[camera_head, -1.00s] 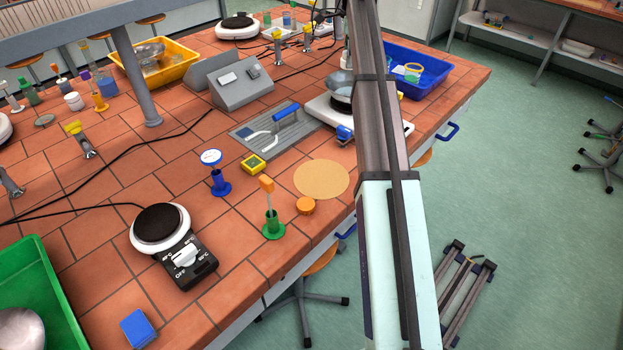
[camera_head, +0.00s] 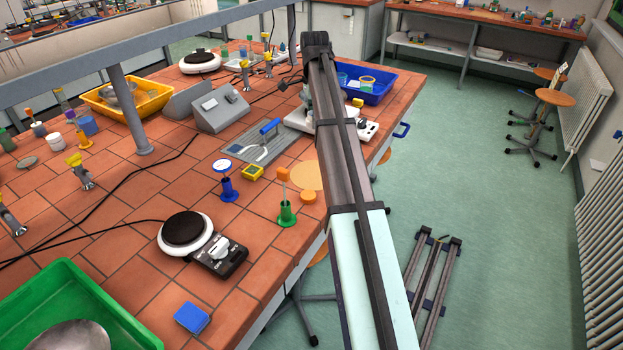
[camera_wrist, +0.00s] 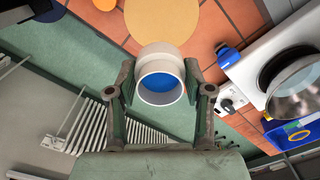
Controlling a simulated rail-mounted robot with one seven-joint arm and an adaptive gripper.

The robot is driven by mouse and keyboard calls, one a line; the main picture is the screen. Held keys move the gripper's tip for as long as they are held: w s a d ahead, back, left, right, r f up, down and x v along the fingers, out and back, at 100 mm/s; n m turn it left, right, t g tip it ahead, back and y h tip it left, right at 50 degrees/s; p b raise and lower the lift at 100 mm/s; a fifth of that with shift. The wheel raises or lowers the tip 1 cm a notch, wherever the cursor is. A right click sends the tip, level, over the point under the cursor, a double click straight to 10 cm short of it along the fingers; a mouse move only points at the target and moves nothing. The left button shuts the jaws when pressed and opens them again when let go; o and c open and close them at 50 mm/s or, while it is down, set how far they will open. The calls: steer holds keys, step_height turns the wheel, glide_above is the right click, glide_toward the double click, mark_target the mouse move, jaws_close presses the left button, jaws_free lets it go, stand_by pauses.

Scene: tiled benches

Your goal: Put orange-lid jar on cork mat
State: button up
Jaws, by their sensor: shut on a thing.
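My gripper (camera_wrist: 160,97) is shut on a white, open-ended-looking round vessel (camera_wrist: 156,53) with blue showing inside its rim; no orange lid shows on it. It is held over the bench's front edge, apart from the cork mat. The round tan cork mat (camera_head: 308,172) lies on the tiles, partly behind my arm, and shows at the top of the wrist view (camera_wrist: 162,18). A low orange round thing (camera_head: 308,197), perhaps an orange lid, sits beside the mat; it is cut off in the wrist view (camera_wrist: 105,4). My gripper is hidden in the head view.
A green-footed stand (camera_head: 287,215), a yellow-framed timer-like block (camera_head: 252,173) and a blue-footed stand (camera_head: 228,190) are near the mat. A balance with a pan (camera_wrist: 292,78) and a blue tub (camera_wrist: 291,134) lie beyond. Floor lies past the bench edge.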

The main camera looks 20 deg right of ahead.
mark_target(314, 175)
step_height(314, 175, down, 20)
steer(key=p, duration=0.5)
steer(key=shift+w+d+r, duration=0.1)
steer(key=shift+r, duration=0.05)
steer(key=o, duration=1.2)
steer(key=shift+c, duration=0.2)
step_height(314, 175, up, 12)
steer(key=b, duration=0.3)
